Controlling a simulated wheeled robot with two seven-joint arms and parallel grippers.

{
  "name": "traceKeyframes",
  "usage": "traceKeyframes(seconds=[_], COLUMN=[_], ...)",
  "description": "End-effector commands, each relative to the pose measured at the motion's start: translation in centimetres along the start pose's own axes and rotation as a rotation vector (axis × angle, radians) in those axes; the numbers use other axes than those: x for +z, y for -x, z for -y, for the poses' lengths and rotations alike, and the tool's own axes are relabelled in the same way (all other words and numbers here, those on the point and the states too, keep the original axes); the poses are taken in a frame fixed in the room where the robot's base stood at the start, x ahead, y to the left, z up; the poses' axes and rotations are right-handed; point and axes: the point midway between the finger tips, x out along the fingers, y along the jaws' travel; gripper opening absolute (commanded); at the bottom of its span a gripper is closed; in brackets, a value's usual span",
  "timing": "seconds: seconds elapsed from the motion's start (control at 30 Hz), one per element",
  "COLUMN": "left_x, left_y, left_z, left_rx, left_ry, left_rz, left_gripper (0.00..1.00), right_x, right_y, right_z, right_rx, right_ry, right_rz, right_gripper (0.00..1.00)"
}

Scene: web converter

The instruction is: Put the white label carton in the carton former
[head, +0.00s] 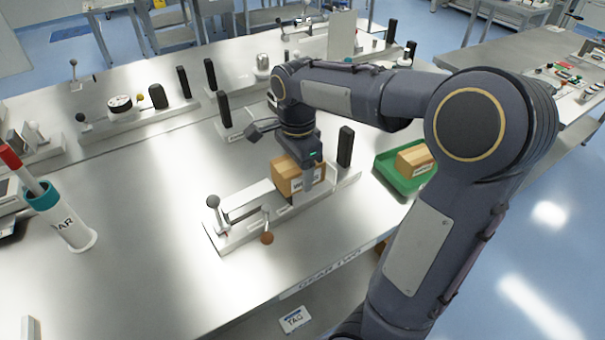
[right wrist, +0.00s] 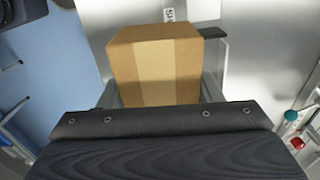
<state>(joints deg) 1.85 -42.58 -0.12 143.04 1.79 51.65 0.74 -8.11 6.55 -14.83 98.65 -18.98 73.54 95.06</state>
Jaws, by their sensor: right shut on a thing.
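A brown carton with a white label (head: 287,178) is between the fingers of my right gripper (head: 308,180), over the right half of a long pale fixture (head: 236,232). The fixture has a ball-topped lever, an orange-brown knob and a black post; I take it to be the carton former. I cannot tell whether the carton touches its bed. In the right wrist view the carton (right wrist: 156,66) shows its tan tape strip, and the right gripper (right wrist: 157,97) is shut on it. The label is hidden there. My left gripper is not in view.
A green tray (head: 393,180) with another brown carton (head: 413,160) stands to the right. A white cup with a teal rim (head: 75,232) stands at left. Similar fixtures with black posts line the back of the table (head: 150,215). The table is bare between the cup and the former.

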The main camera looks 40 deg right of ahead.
Motion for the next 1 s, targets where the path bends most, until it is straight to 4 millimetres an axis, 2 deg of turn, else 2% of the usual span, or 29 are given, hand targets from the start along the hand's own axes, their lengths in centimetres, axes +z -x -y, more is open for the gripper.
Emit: traceKeyframes(seconds=[0.13,0.2,0.33,0.57,0.8,1.0], left_x=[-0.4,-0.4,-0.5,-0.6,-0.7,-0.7], left_y=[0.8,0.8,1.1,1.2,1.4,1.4], left_z=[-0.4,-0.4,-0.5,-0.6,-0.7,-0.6], left_rx=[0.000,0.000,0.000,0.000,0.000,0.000], left_ry=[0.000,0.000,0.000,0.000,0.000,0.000], left_rz=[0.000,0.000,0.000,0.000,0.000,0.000], left_gripper=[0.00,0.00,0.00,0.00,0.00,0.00], right_x=[-2.6,-3.3,-4.4,-5.2,-5.6,-5.5], right_y=[-1.6,-3.2,-5.2,-6.8,-10.0,-10.4], right_z=[2.7,3.5,4.7,5.7,6.0,6.1], right_rx=[0.005,0.006,0.003,0.001,0.001,-0.002], right_ry=[-0.005,-0.003,-0.001,0.001,0.001,0.002], right_rz=[-0.002,-0.001,-0.001,-0.001,0.000,0.000], right_gripper=[0.34,0.34,0.34,0.34,0.34,0.34])
